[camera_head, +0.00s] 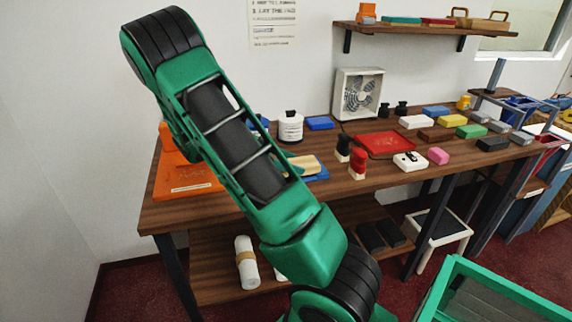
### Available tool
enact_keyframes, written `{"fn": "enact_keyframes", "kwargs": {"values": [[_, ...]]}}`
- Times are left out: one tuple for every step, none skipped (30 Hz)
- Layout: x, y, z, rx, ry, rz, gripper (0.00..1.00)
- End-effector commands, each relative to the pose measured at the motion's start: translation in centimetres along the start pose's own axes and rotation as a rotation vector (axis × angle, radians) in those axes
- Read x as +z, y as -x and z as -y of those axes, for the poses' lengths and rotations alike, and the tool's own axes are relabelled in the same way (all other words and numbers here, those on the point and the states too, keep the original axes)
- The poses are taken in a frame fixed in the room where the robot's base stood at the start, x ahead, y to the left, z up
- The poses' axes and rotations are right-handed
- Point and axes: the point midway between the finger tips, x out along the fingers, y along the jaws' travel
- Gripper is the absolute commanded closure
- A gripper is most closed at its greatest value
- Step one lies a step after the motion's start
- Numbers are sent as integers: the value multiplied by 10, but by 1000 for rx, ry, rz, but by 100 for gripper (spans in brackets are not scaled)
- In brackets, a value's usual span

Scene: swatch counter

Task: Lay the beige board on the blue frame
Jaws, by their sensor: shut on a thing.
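The beige board (306,164) shows just to the right of my arm, on the brown counter's left half. The blue frame (322,174) shows as a blue edge below and to the right of the board. The board overlaps the frame in this view; I cannot tell whether it touches it or is held just above. My gripper (291,166) is mostly hidden behind my green arm; a small green part shows at the board's left end, and it is shut on the board.
An orange tray (185,180) lies at the counter's left end. A white jar (290,127) and a blue block (320,123) stand behind the board. Red and black stampers (357,163) and a red tray (385,144) are to the right. Several coloured blocks fill the right side.

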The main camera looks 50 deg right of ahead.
Motion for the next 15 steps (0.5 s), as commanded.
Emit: {"fn": "enact_keyframes", "kwargs": {"values": [[0, 0, 0, 0, 0, 0, 69], [0, 0, 0, 0, 0, 0, 69], [1, -1, 0, 0, 0, 0, 69], [1, -1, 0, 0, 0, 0, 69], [2, -1, 0, 0, 0, 0, 69], [2, -1, 0, 0, 0, 0, 69], [2, -1, 0, 0, 0, 0, 69], [2, -2, 0, 0, 0, 0, 69], [3, -2, 0, 0, 0, 0, 69], [3, -2, 0, 0, 0, 0, 69], [3, -2, 0, 0, 0, 0, 69], [4, -2, 0, 0, 0, 0, 69], [4, -2, 0, 0, 0, 0, 69], [4, -2, 0, 0, 0, 0, 69], [4, -2, 0, 0, 0, 0, 35]]}}
